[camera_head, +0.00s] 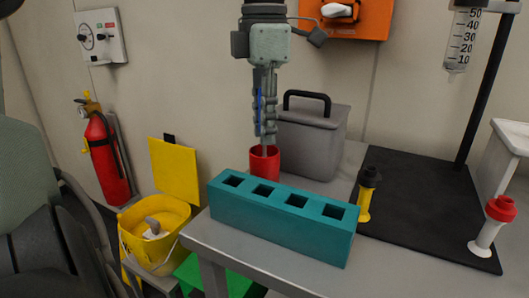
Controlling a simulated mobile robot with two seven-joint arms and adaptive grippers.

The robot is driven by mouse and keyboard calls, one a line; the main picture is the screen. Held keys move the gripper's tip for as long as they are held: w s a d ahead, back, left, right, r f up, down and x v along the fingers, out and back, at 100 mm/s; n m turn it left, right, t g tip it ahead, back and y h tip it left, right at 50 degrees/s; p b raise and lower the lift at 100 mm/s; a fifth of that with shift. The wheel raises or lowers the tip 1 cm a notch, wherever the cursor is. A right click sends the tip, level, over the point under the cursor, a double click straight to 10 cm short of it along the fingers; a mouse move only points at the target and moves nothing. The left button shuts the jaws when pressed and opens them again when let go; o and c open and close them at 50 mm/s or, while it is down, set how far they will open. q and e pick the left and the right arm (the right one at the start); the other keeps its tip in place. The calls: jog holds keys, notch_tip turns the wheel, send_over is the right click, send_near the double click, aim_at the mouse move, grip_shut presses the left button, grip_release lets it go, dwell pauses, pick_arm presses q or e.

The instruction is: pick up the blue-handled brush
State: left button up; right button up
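My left gripper (265,132) hangs fingers-down in the upper middle of the head view. Its fingers look close together, just above a red cup (265,163). A narrow blue strip (259,108), which looks like the brush's blue handle, shows upright among the fingers. The fingers hide most of it, and I cannot tell whether they press on it. The brush's lower end cannot be made out at the cup's mouth. My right gripper is not in view.
A teal block with square holes (275,230) stands in front of the cup on the grey table. A grey box with a black handle (316,142) stands behind. Yellow-black (366,195) and red-white (492,225) items are right. A yellow bucket (150,255) is lower left.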

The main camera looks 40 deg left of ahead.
pick_arm(q)
grip_shut()
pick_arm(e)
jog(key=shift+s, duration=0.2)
pick_arm(q)
jog(key=shift+r, duration=0.1)
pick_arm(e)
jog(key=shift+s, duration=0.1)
